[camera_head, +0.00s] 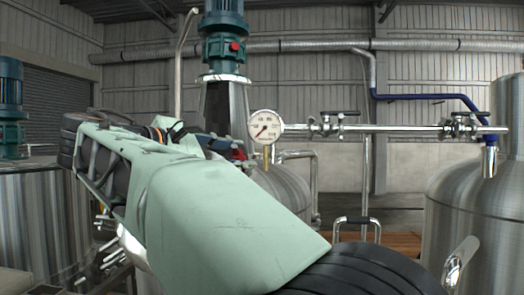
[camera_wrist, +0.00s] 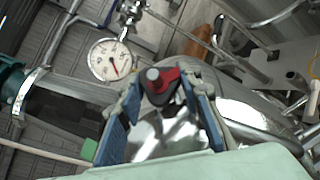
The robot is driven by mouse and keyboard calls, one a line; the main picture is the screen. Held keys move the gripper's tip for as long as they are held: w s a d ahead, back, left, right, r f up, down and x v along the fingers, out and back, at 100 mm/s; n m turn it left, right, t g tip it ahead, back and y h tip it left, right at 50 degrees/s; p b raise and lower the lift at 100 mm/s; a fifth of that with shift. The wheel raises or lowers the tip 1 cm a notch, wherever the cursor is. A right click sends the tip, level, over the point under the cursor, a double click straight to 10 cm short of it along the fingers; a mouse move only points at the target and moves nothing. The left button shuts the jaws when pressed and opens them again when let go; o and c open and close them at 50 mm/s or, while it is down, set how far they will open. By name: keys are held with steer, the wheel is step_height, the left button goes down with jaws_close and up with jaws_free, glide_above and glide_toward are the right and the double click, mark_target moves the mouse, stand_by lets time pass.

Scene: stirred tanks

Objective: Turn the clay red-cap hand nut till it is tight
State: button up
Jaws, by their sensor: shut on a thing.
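The clay-red hand nut (camera_wrist: 171,76) shows in the middle of the wrist view, with a grey stud end (camera_wrist: 153,74) in its centre. My gripper (camera_wrist: 160,90) has its two blue-padded fingers on either side of the nut and is shut on it. In the head view my pale green arm covers most of the work area. Only a small red part of the nut (camera_head: 238,155) shows past my arm, near the steel tank. How tight the nut sits cannot be told.
A round pressure gauge (camera_head: 265,126) stands just right of my gripper, also in the wrist view (camera_wrist: 110,59). A valved pipe (camera_head: 390,129) runs right from it. A motor-topped stirrer (camera_head: 223,45) rises behind. Steel tanks stand left (camera_head: 40,215) and right (camera_head: 470,210).

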steer(key=o, duration=1.2)
steer(key=v, duration=1.2)
steer(key=shift+r, duration=0.1)
